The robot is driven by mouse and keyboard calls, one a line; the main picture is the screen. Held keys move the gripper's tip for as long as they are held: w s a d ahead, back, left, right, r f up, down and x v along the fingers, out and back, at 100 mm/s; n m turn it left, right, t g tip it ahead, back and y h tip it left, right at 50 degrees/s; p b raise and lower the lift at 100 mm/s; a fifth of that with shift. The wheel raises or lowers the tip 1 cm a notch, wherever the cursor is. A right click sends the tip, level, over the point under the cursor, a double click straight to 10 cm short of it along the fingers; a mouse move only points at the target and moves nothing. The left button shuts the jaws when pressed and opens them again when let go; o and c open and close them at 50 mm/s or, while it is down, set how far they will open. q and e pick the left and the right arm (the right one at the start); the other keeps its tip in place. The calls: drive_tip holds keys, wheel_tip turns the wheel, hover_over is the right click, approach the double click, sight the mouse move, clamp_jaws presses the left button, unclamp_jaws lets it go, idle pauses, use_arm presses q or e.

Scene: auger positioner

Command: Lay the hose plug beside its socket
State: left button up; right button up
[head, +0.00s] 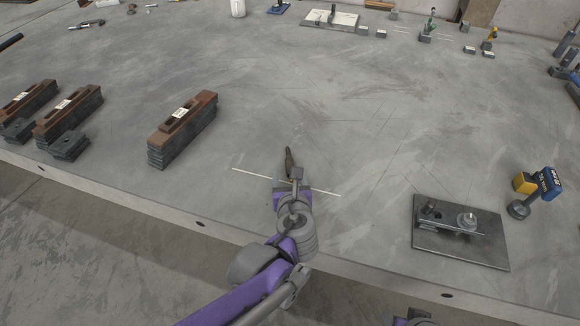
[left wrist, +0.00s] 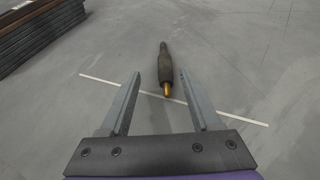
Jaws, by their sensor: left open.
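The hose plug, a dark tapered piece with a brass tip, lies on the grey table in the left wrist view (left wrist: 165,68). Its brass end points toward me. It also shows in the head view (head: 289,160), just beyond my left gripper. My left gripper (head: 293,176) is open, and its fingers (left wrist: 159,78) stand on either side of the plug's near end without visible contact. A thin white line (head: 252,173) on the table runs across under this spot. I cannot make out for certain which part is the socket. My right gripper does not show clearly; only a bit of my right arm shows at the bottom edge.
Stacked brown and dark blocks (head: 183,128) stand to the left, with more near the left edge (head: 68,117). A dark plate with a fixture (head: 437,248) and a blue-and-yellow tool (head: 547,184) are at the right. The middle of the table is clear; small tools line the back.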

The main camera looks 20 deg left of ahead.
sight(290, 166)
use_arm(q)
drive_tip(key=x, duration=0.1)
drive_tip(key=b+x, duration=0.1)
drive_tip(key=x, duration=0.3)
drive_tip(key=shift+w+d+f+b, duration=0.1)
drive_tip(key=shift+w+d+b, duration=0.2)
drive_tip(key=shift+s, duration=0.1)
drive_tip(key=shift+c, duration=0.2)
clamp_jaws()
